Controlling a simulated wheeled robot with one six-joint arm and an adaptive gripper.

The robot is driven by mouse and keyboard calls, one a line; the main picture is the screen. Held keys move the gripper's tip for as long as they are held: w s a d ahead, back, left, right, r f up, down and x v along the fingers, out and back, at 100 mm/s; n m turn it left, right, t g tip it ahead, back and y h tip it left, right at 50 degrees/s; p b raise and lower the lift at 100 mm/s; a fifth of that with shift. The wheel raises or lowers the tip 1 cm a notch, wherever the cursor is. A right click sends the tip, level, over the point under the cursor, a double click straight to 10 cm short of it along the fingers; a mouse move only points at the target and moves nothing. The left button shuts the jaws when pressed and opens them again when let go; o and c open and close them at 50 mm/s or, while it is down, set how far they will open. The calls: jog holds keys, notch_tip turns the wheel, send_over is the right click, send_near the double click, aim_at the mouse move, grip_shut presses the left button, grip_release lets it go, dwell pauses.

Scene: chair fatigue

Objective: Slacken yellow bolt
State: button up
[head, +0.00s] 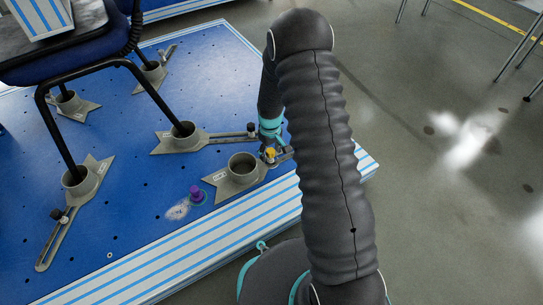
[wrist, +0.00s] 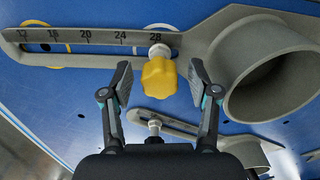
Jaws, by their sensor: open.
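The yellow bolt (wrist: 159,77) has a lobed knob head and sits in the slot of a grey bracket (wrist: 95,40), near the 28 mark of its scale. In the head view the yellow bolt (head: 270,153) is small, beside the bracket's round cup (head: 242,163). My gripper (wrist: 160,85) is open in the wrist view, with one finger on each side of the yellow knob. A gap shows between the knob and each finger. In the head view my gripper (head: 272,143) is partly hidden behind my arm.
A purple knob (head: 195,193) stands on the blue platform (head: 140,215) near its striped edge. A chair (head: 70,50) rests with its legs in several grey cups. Another slotted bracket with a bolt (wrist: 154,126) shows below the yellow bolt in the wrist view. Grey floor lies right.

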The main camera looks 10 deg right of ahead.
jog(key=shift+m, duration=0.6)
jog(key=m, duration=0.3)
jog(key=shift+m, duration=0.4)
jog(key=shift+m, duration=2.1)
jog(key=c, duration=0.7)
jog(key=shift+n, duration=0.7)
